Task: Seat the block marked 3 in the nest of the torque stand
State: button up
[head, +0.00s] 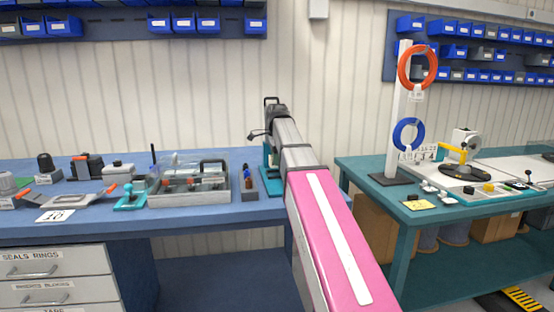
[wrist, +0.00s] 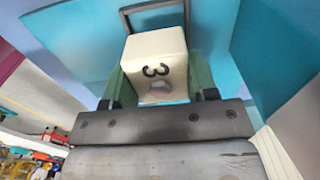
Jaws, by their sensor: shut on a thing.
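The block marked 3 (wrist: 153,52) is off-white with a dark 3 on the face towards the wrist camera. My gripper (wrist: 157,78) is shut on it, with one green finger on each side. In the head view my pink and grey arm reaches over the blue bench, and its dark end hides the fingers and block. A teal stand (head: 267,182), probably the torque stand, is partly hidden behind my arm. In the wrist view teal surfaces (wrist: 75,38) and a dark bracket (wrist: 126,18) lie behind the block. I cannot make out the nest or whether the block touches it.
A teal table (head: 385,192) with a white reel post (head: 402,110) stands right, across a gap.

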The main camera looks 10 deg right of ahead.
jog(key=shift+f, duration=0.15)
jog(key=shift+f, duration=0.75)
jog(key=shift+f, duration=0.1)
dwell(0.3)
jog(key=shift+f, duration=0.8)
jog(key=o, duration=1.1)
